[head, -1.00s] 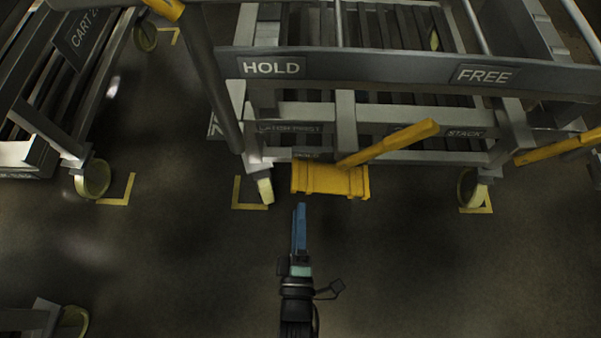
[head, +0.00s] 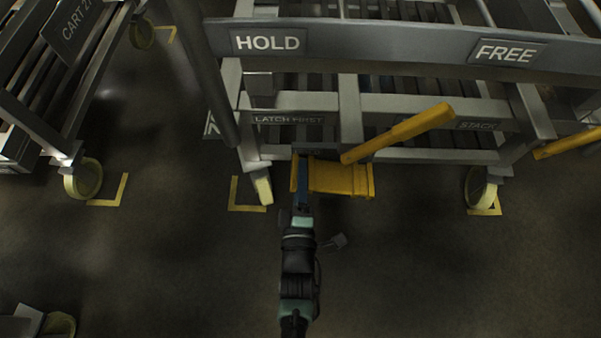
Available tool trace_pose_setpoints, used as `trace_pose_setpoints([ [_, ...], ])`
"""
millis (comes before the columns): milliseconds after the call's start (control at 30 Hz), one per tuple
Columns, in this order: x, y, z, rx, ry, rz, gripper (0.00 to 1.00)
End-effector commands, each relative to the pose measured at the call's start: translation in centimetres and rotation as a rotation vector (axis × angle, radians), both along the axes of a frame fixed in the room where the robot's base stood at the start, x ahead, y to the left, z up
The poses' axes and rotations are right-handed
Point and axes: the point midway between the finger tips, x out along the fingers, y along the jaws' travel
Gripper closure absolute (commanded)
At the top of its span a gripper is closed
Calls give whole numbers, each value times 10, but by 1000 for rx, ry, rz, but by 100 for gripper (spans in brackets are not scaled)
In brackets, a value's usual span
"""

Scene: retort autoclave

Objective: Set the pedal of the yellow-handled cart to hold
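The cart in the middle has a grey front rail with a HOLD plate (head: 268,42) at left and a FREE plate (head: 507,52) at right. Low on its front sits a wide yellow pedal (head: 342,178). A yellow lever (head: 405,131) rises from it, slanting up to the right, on the FREE side. My gripper (head: 302,178) points away from me at the pedal's left end. Its blue fingers lie close together as one narrow strip, with nothing seen between them. They overlap the pedal's left end in the picture; whether they touch it I cannot tell.
Another cart (head: 75,75) stands at left, its caster (head: 83,179) by a yellow floor mark. At right a yellow bar (head: 567,143) belongs to something partly out of view. A LATCH FIRST label (head: 288,119) is on the lower rail.

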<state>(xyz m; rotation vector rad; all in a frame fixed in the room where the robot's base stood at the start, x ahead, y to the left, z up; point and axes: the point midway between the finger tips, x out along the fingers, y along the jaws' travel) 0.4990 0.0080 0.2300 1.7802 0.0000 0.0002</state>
Motion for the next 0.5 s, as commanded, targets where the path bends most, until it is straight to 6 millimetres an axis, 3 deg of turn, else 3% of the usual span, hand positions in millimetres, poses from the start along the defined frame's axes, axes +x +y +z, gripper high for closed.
trace_pose_setpoints([
  [33,0,0,0,0,0,0,80],
  [133,0,0,0,0,0,0,98],
  [167,0,0,0,0,0,0,100],
  [500,0,0,0,0,0,0,100],
])
